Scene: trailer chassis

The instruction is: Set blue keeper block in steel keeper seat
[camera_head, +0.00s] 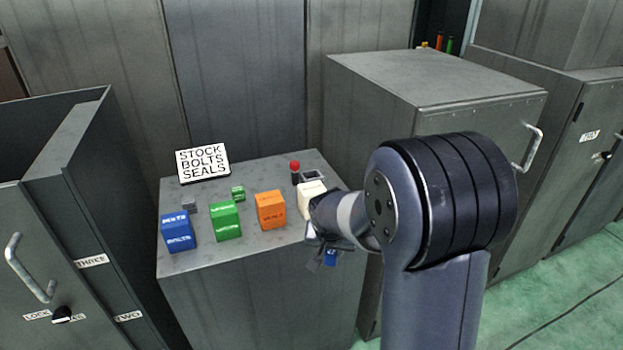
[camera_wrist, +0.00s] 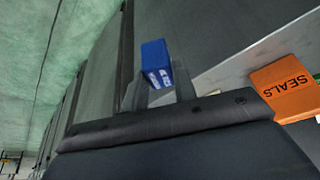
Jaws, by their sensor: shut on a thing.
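My gripper (camera_head: 323,260) is at the front right of the grey cabinet top, out past its front edge. It is shut on a small blue block (camera_head: 332,258), partly hidden by the fingers. In the wrist view the blue block (camera_wrist: 156,62) sits upright between the two fingertips (camera_wrist: 158,84), with white lettering on one face. A small square grey frame (camera_head: 313,175) stands at the back right of the cabinet top, behind the white block; it may be the steel keeper seat, but I cannot tell.
The cabinet top (camera_head: 250,250) bears a larger blue block (camera_head: 178,231), a green block (camera_head: 225,220), an orange block (camera_head: 271,209), a white block (camera_head: 309,197), a red-knobbed lever (camera_head: 295,172) and a sign (camera_head: 203,162). A taller cabinet (camera_head: 430,85) stands at the right.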

